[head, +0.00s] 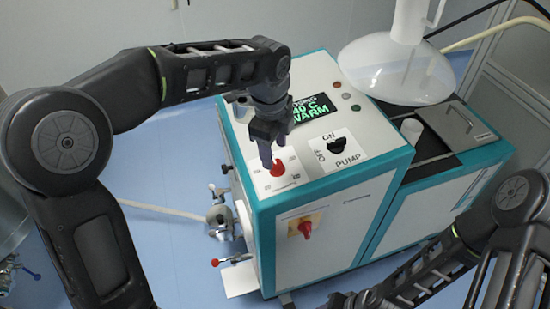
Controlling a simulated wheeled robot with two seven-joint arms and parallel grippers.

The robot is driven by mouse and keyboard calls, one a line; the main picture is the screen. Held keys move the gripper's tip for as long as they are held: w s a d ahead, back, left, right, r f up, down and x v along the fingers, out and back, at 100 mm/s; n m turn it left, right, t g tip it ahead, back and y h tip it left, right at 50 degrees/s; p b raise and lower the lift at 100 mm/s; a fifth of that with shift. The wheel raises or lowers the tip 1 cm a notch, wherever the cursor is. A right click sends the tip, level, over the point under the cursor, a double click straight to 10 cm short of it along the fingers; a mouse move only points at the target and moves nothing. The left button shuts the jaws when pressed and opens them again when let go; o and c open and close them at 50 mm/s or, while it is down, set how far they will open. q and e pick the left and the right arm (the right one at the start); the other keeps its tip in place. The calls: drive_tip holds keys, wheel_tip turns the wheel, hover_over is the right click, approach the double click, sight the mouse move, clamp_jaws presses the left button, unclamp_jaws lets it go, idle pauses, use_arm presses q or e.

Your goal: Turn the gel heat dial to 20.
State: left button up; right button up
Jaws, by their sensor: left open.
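The red dial (278,169) sits on a white marked plate (291,179) on the sloping top of the teal and white machine. The plate's marks are too small to read. My left gripper (266,152) points down at the dial with its fingers open. The fingertips are right at the dial and hide part of it; I cannot tell whether they touch it. The green display (307,108) is partly hidden by my left wrist; "40 C" and "WARM" show. My right arm comes in at the lower right, and its gripper is beyond the bottom edge.
A black PUMP switch (336,145) stands right of the dial. A red rotary switch (305,228) on a yellow plate is on the front face. A large white funnel-shaped vessel (396,68) stands at the back right. Valve fittings (220,215) stick out on the left side.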

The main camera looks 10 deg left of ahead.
sight(275, 163)
use_arm(q)
drive_tip(key=shift+w+f, duration=0.15)
drive_tip(key=shift+f, duration=0.95)
drive_tip(key=shift+w+f, duration=0.1)
drive_tip(key=shift+f, duration=1)
drive_tip(key=shift+c, duration=0.4)
clamp_jaws()
